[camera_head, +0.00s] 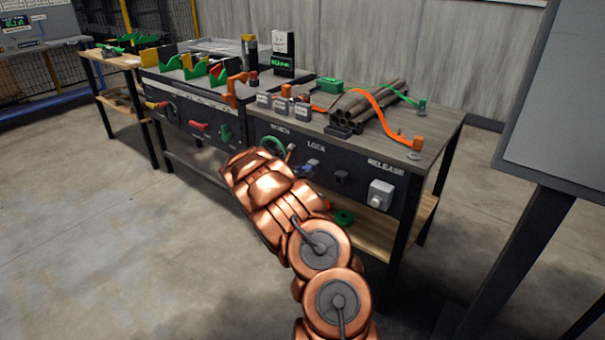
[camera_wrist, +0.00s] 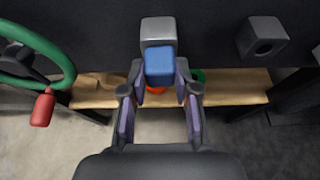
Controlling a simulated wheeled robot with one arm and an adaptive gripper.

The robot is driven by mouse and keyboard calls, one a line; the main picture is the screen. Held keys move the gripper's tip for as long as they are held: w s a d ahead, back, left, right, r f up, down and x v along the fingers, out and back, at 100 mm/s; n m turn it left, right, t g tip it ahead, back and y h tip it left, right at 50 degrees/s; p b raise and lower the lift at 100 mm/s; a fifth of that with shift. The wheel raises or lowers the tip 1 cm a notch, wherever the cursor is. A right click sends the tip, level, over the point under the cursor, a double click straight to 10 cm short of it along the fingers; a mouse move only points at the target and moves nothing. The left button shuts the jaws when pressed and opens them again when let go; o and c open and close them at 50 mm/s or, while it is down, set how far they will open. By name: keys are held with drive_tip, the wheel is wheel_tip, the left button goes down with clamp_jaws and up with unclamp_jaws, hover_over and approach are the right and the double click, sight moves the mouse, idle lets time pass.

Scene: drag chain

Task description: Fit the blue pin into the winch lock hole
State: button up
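The blue pin (camera_wrist: 160,66) shows in the wrist view between and just beyond my fingertips, in front of a grey block (camera_wrist: 158,30) on the dark panel. My gripper (camera_wrist: 160,75) has its fingers apart on either side of the pin, with narrow gaps visible; firm contact does not show. A second grey block with a dark round hole (camera_wrist: 262,38) is to the right, and the hole looks empty. In the head view the blue pin (camera_head: 312,164) shows small below the LOCK label, beside the dark hole block (camera_head: 341,177). My copper arm hides most of the gripper there.
A green handwheel (camera_wrist: 40,50) with a red handle (camera_wrist: 42,108) is left of my gripper. A light box (camera_head: 381,194) is under the RELEASE label. A wooden lower shelf (camera_wrist: 230,92) runs below the panel. Pipes and an orange strap lie on the bench top (camera_head: 440,125).

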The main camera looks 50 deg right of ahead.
drive_tip(key=o, duration=0.5)
drive_tip(key=shift+o, duration=0.2)
drive_tip(key=v, duration=1.2)
drive_tip(key=shift+s, duration=0.15)
